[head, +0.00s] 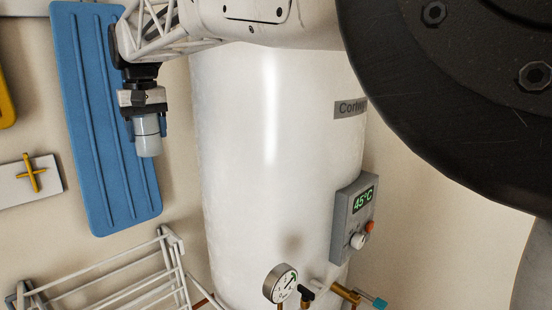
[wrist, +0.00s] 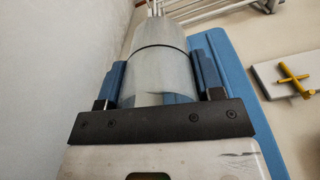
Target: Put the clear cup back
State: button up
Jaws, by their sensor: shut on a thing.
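The clear cup (head: 148,136) is a greyish, see-through cylinder hanging below my gripper (head: 147,116) in the head view. In the wrist view the cup (wrist: 158,62) sits between the two blue fingers of my gripper (wrist: 160,78), one on each side. The gripper is shut on the cup and points downward. The cup is held in the air in front of the blue panel, to the left of the white tank. No place for the cup to stand can be made out in either view.
A white tank (head: 240,130) with a control box (head: 353,222), gauge (head: 281,283) and valve stands right of the gripper. A blue ribbed panel (head: 92,150) is behind it. A white rack (head: 105,280) lies below. A shelf with a yellow cross (head: 33,173) is left.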

jog(key=w+a+f, duration=0.2)
jog(key=a+f, duration=0.1)
jog(key=f, duration=0.6)
jog(key=w+a+f, duration=0.2)
jog(key=a+f, duration=0.1)
jog(key=f, duration=0.7)
jog(key=w+a+f+n, duration=0.1)
jog(key=w+a+f, duration=0.1)
jog(key=f, duration=0.8)
jog(key=shift+a+f, duration=0.25)
jog(key=shift+a, duration=0.4)
jog(key=shift+d, duration=0.1)
